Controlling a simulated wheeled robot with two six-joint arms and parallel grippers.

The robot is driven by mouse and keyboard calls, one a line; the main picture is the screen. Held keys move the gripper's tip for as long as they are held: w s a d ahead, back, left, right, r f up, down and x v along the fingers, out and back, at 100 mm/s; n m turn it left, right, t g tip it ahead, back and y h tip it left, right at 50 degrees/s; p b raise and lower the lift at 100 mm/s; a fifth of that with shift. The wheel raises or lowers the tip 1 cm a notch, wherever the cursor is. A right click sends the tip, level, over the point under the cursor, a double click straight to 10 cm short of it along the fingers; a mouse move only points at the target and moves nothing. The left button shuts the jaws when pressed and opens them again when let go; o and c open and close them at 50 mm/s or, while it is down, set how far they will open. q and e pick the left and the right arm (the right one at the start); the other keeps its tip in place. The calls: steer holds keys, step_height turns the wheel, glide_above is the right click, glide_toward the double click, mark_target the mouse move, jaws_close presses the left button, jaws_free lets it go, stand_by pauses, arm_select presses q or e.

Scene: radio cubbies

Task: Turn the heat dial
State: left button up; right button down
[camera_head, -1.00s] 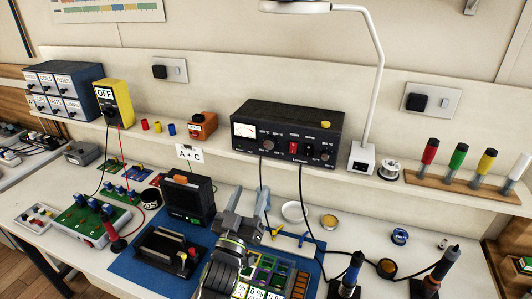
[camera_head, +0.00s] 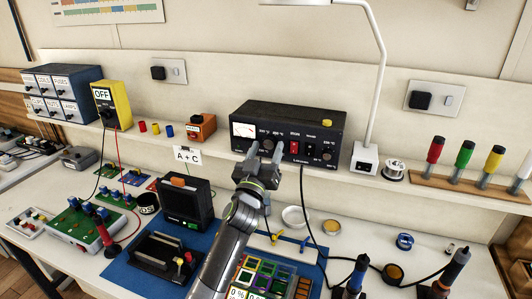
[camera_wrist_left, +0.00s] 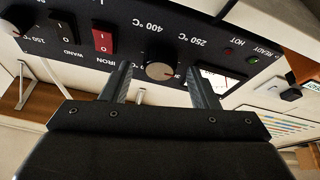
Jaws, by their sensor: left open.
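The heat station is a black box (camera_head: 290,113) on the shelf, with a white meter (camera_head: 243,130) and a red switch (camera_head: 294,148) on its front. In the left wrist view a grey round dial (camera_wrist_left: 160,71) sits between the 250 °C and 400 °C marks. My left gripper (camera_head: 265,153) is open at the front panel, with one finger on each side of this dial. The wrist view shows gaps between dial and fingers (camera_wrist_left: 160,88). In the head view the fingers largely hide the dial. My right gripper is not in view.
A second dial (camera_wrist_left: 18,18) lies beyond the switches in the wrist view. A white lamp (camera_head: 365,150) stands right of the station. An orange box (camera_head: 201,127) stands to its left.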

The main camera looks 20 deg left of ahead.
arm_select(q)
steer(key=shift+w, duration=0.1)
steer(key=shift+c, duration=0.4)
steer(key=c, duration=0.9)
steer(key=shift+r+m+h+p, duration=0.2)
steer(key=shift+m+h+p, duration=0.25)
steer(key=shift+p, duration=0.25)
steer(key=m+g+h+p, duration=0.1)
steer(key=m+p, duration=0.3)
steer(key=p, duration=0.1)
steer(key=m+g+h+p, duration=0.1)
steer(key=m+h+p, duration=0.1)
steer(key=m+p, duration=0.2)
steer(key=m+h+p, duration=0.2)
steer(key=m+p, duration=0.3)
steer(key=p, duration=0.1)
steer(key=shift+a+r+g+h, duration=0.2)
steer(key=shift+a+g+h, duration=0.1)
steer(key=shift+g, duration=0.1)
steer(key=shift+f+m+g+h+p, duration=0.15)
steer(key=shift+m+g+h+p, duration=0.15)
steer(key=shift+m+p, duration=0.8)
steer(key=o, duration=1)
steer(key=shift+f, duration=0.1)
